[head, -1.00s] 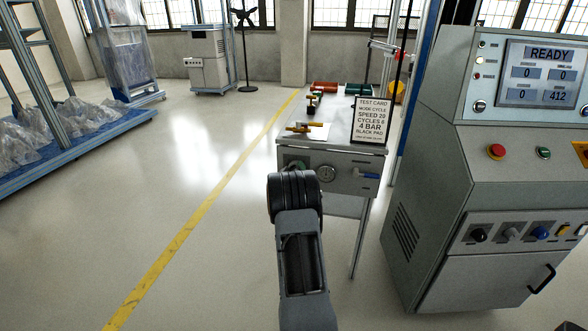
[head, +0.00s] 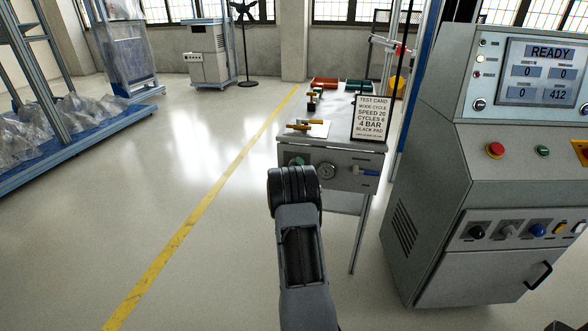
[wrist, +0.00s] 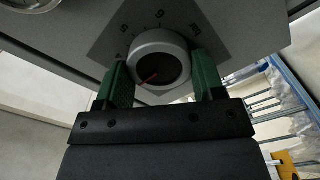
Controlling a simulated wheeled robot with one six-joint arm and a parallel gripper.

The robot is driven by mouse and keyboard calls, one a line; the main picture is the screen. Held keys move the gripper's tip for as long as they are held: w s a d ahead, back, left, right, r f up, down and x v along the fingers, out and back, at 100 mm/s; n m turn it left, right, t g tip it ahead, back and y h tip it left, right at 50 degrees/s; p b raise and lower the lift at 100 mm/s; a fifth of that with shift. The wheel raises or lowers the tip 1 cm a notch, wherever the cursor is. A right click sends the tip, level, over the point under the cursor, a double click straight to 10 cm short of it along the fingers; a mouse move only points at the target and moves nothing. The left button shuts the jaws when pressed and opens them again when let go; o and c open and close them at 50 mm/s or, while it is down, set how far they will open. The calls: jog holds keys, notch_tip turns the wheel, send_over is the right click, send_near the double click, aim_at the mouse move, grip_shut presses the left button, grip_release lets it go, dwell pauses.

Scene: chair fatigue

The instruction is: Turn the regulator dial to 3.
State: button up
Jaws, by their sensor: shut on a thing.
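The regulator dial (wrist: 160,62) is a round knob with a pale rim, a dark face and a red pointer, set on a grey plate with printed marks. The marks appear inverted and are hard to read. The pointer runs toward the lower left in the wrist view. My gripper (wrist: 161,80) has green fingers, one on each side of the dial, and is shut on its rim. In the head view my own arm covers most of the gripper and dial at the bench front.
The test card (head: 370,118) stands on top, reading "4 BAR". A control console (head: 470,185) stands at right. The floor at left is open.

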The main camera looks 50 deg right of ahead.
jog(key=shift+s+f, duration=0.15)
jog(key=shift+f, duration=0.05)
jog(key=o, duration=0.7)
jog(key=shift+d, duration=0.15)
jog(key=shift+o, duration=1.1)
jog(key=shift+r, duration=0.15)
jog(key=shift+a, duration=0.25)
jog(key=p+v, duration=0.2)
jog(key=v, duration=1.1)
jog(key=shift+a, duration=0.25)
jog(key=shift+s, duration=0.1)
